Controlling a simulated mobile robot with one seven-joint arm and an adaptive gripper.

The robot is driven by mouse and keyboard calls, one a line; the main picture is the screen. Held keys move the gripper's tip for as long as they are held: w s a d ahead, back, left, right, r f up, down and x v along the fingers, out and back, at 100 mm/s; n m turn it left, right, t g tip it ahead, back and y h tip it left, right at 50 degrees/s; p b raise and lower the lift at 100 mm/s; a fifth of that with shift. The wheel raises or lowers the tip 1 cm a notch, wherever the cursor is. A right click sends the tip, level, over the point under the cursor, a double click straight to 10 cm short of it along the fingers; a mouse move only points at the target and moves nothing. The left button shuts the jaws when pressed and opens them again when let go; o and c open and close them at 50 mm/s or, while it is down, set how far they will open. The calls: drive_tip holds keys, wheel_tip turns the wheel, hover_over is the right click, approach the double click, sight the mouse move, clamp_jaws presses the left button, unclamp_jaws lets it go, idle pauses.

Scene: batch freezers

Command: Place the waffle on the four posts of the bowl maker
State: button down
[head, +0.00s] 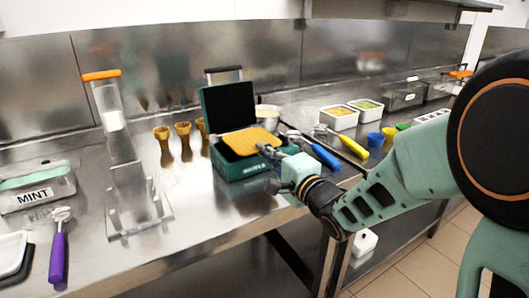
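The waffle (243,139) is a flat golden square with a grid pattern. It lies at or just above the open dark green box (240,172), whose lid stands up behind it; I cannot tell if it touches the box. My gripper (268,151) is at the waffle's right edge, with its fingertips overlapping that edge. Whether the fingers are closed on the waffle is too small to tell. The bowl maker (150,228) stands left of the box, with clear upright posts on a flat base and a tall clear part with an orange handle (101,75) behind.
Several waffle cones (183,140) stand behind and left of the box. Blue and yellow-handled scoops (322,155) lie right of it. A MINT tub (36,192) and purple scoop (58,250) are at the left. Bare counter shows between the bowl maker and box.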

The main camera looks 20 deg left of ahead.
drive_tip(key=s+d+r+p, duration=0.1)
drive_tip(key=s+d+r, duration=0.4)
drive_tip(key=s+d, duration=0.4)
drive_tip(key=shift+d, duration=0.85)
drive_tip(key=shift+a+p, duration=0.1)
drive_tip(key=shift+p, duration=0.25)
